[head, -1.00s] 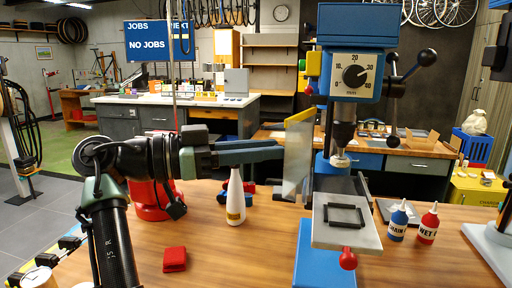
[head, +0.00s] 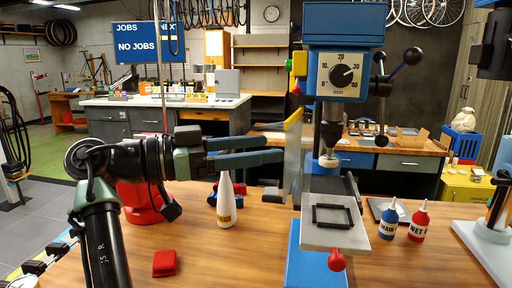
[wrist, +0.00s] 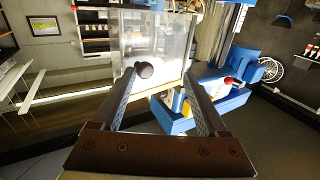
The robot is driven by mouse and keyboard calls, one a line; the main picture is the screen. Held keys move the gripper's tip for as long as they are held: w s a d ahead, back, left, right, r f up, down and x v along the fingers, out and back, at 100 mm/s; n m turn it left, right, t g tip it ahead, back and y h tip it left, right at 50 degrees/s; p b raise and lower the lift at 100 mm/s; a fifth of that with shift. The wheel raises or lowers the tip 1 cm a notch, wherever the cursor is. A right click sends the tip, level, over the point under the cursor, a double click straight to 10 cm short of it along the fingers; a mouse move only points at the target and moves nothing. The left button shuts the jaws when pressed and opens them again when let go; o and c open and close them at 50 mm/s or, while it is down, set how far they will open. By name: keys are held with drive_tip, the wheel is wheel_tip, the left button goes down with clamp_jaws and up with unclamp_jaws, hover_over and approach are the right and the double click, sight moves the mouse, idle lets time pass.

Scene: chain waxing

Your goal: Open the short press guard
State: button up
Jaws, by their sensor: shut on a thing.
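The short press guard (head: 291,165) is a clear panel with a yellow top edge, beside the drill press (head: 338,72) and left of its chuck. It appears narrow, seen at a steep angle. My gripper (head: 273,149) reaches in from the left with its fingertips at the panel's near edge. In the wrist view the clear guard (wrist: 160,30) stands ahead of my gripper (wrist: 160,75). A dark round knob (wrist: 145,70) lies between the fingertips, close to the left one. My gripper is shut on this knob, though the fingers look well apart. The guard's hinge is not clear.
A white bottle (head: 226,205) stands below my gripper, with a red block (head: 164,263) nearer. A black frame (head: 333,216) lies on the press table. Blue (head: 389,222) and red (head: 418,224) bottles stand to its right.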

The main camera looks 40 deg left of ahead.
drive_tip(key=shift+a+f, duration=0.15)
drive_tip(key=b+v, duration=0.1)
drive_tip(key=v, duration=1.2)
drive_tip(key=shift+b, duration=0.3)
